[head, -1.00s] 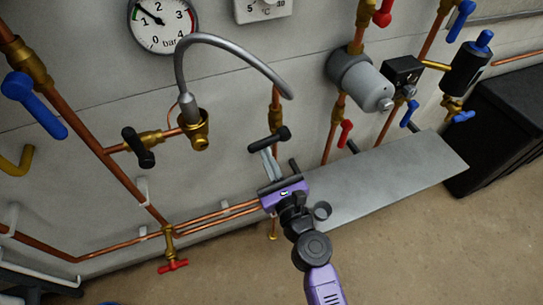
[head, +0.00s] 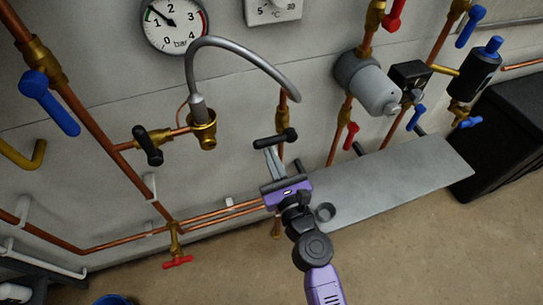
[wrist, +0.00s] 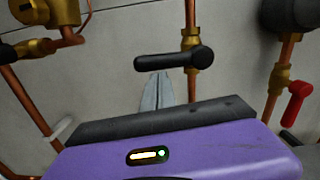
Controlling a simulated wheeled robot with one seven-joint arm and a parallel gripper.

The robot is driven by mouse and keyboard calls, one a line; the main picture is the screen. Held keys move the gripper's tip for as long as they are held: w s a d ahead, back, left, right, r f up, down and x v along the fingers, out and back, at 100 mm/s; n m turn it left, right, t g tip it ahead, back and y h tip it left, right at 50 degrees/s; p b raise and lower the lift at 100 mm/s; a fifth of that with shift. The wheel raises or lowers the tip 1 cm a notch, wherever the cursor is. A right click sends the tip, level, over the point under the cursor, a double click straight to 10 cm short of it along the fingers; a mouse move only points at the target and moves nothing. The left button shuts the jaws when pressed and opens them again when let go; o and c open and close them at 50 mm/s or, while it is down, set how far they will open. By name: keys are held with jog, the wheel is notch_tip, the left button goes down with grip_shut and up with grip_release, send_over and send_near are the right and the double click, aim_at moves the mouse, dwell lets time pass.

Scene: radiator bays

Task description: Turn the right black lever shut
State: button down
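The tips appear to touch the handle's underside, though exact contact is hard to tell. The left black lever (head: 147,146) slants down-right from its valve.
A grey hose (head: 245,52) arches above the lever. A red lever (head: 350,137) and a grey pump (head: 368,84) are to the right. A grey shelf-like panel (head: 400,180) lies right of my gripper, with a black box (head: 510,130) beyond.

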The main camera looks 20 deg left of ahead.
jog(key=s+d+f+b, duration=0.4)
jog(key=s+d, duration=0.2)
jog(key=s, duration=0.3)
jog(key=shift+f, duration=0.2)
dwell(0.3)
